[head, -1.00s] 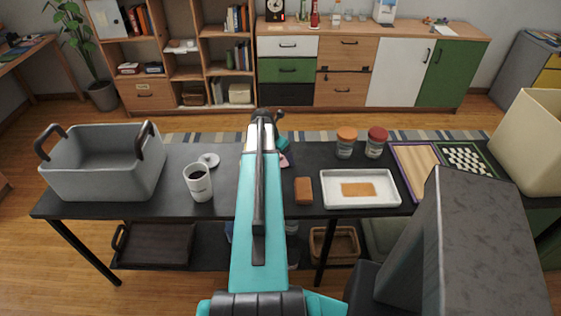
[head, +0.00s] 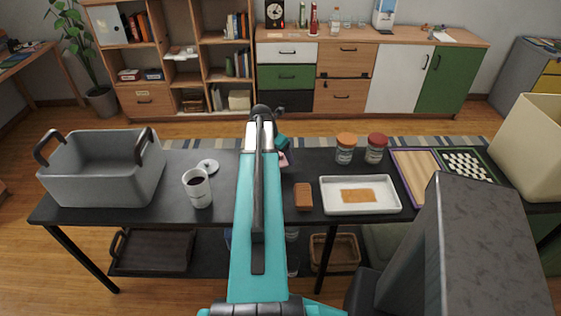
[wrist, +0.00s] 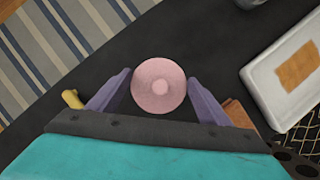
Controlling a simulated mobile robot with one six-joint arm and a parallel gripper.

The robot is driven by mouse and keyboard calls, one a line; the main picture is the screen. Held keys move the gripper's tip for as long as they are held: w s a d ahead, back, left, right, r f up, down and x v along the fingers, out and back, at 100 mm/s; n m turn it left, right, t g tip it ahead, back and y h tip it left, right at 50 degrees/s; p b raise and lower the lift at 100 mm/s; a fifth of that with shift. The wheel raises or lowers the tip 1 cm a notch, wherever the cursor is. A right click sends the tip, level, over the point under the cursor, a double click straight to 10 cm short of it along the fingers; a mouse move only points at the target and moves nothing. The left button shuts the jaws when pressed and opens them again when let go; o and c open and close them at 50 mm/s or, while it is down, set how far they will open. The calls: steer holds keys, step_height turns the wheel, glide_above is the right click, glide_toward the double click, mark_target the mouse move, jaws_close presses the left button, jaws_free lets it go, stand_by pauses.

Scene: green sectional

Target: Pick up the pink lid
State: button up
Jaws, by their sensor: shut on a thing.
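The pink lid (wrist: 159,100) is round with a small raised knob in its middle. In the wrist view it sits between the two purple fingers of my gripper (wrist: 160,78), which are shut on it. A dark tabletop lies behind it; I cannot tell how far the lid is above it. In the head view my arm hides most of the gripper, and only a small pinkish patch shows just right of the arm.
A cream bin (head: 535,145) is at the right.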

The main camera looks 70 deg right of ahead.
steer(key=shift+r+b, duration=0.5)
steer(key=shift+r, duration=2.65)
